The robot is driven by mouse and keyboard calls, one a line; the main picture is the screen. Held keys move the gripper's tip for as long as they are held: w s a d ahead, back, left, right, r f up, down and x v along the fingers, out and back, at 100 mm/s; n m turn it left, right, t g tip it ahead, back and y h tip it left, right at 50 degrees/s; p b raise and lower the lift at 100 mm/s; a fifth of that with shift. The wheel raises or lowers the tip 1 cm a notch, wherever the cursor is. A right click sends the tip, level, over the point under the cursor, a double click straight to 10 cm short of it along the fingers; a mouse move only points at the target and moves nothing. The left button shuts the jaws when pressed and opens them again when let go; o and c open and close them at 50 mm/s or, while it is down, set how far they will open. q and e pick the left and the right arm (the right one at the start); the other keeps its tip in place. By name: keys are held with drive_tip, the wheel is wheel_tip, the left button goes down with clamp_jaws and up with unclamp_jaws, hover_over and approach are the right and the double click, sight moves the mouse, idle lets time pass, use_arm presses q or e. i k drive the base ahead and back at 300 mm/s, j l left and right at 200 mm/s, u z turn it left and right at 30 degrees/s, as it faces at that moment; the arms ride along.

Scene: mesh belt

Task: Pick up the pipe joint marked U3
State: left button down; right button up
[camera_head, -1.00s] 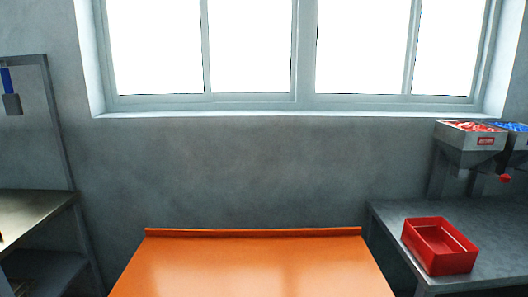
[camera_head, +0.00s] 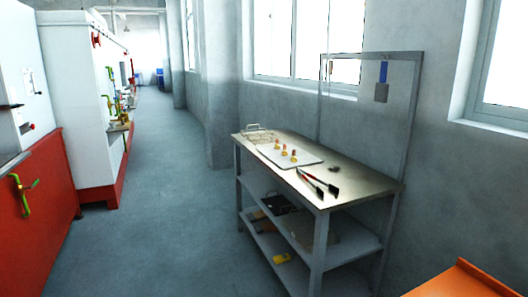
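Three small yellow-and-red pieces (camera_head: 284,150) stand on a white tray (camera_head: 268,153) on a steel workbench. They are too small to read any mark, so I cannot tell whether one is the pipe joint marked U3. A small dark object (camera_head: 334,168) lies on the bench to the right of the tray. Neither of my grippers is in view.
The steel workbench (camera_head: 362,178) has lower shelves with several items. An orange surface (camera_head: 460,285) fills the lower right corner. White-and-red machines (camera_head: 88,110) line the left; the floor (camera_head: 165,210) between is clear.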

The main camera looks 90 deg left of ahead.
sight(285, 152)
drive_tip(key=u, duration=2.65)
drive_tip(key=i+j+u, duration=0.15)
drive_tip(key=i+j, duration=1.25)
